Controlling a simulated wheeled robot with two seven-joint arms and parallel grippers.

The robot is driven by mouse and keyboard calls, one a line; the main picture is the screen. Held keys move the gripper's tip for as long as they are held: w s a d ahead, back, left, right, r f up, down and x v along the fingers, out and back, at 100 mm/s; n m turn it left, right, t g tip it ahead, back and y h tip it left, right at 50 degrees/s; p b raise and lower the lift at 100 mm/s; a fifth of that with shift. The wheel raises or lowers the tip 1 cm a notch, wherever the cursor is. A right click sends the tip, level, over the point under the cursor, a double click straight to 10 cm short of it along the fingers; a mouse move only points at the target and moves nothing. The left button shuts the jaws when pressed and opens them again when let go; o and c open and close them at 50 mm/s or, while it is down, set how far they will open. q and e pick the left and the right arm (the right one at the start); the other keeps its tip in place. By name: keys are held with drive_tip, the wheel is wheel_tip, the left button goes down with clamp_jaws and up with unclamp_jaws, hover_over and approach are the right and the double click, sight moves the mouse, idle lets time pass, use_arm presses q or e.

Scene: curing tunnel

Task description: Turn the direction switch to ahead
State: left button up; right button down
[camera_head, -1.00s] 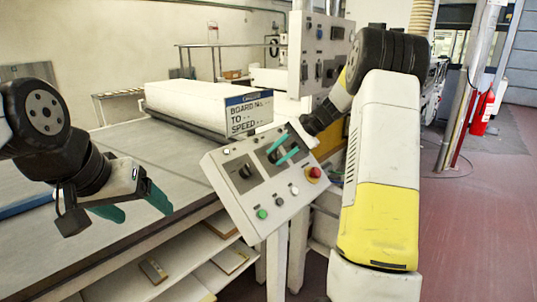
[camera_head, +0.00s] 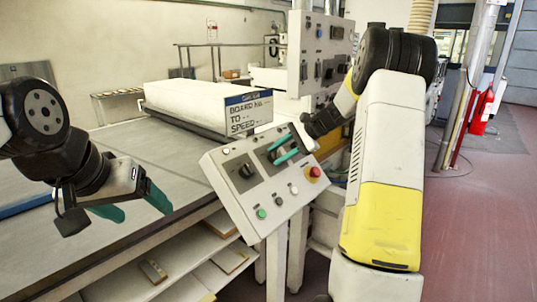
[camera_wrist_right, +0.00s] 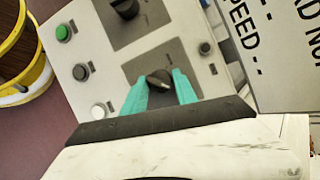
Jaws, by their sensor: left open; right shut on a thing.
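The sloped white control panel (camera_head: 232,188) stands at the table's front edge. It has two black rotary switches on dark plates. The left-hand switch (camera_head: 245,171) is free, and it also shows in the right wrist view (camera_wrist_right: 125,8). My right gripper (camera_head: 273,157) has its teal fingers shut on the right-hand switch knob (camera_wrist_right: 158,79), one finger on each side. The knob's pointer looks tilted in the right wrist view. I cannot read the labels, so I cannot tell which switch is marked direction. My left gripper (camera_head: 138,208) is open and empty over the table, left of the panel.
The panel carries a green button (camera_head: 261,214), a white button (camera_head: 278,201) and a red emergency stop (camera_head: 313,173) near the right gripper. A white housing with a "BOARD" sign (camera_head: 248,113) stands behind. Shelves (camera_head: 165,268) lie below the table (camera_head: 110,240).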

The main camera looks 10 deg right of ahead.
drive_tip(key=c, duration=1.3)
unclamp_jaws()
drive_tip(key=shift+o, duration=0.2)
drive_tip(key=v, duration=0.8)
drive_tip(key=s+a+r+n+h, duration=0.2)
drive_tip(key=s+a+r+n, duration=0.15)
drive_tip(key=s, duration=0.45)
drive_tip(key=s+a+r+n+h, duration=0.2)
drive_tip(key=s+a, duration=0.3)
drive_tip(key=s, duration=0.3)
drive_tip(key=s+a+f+n+t+h, duration=0.2)
drive_tip(key=s+n, duration=0.4)
drive_tip(key=s, duration=0.9)
drive_tip(key=shift+s+f+h, duration=0.2)
drive_tip(key=shift+f+h, duration=0.3)
drive_tip(key=shift+f, duration=0.2)
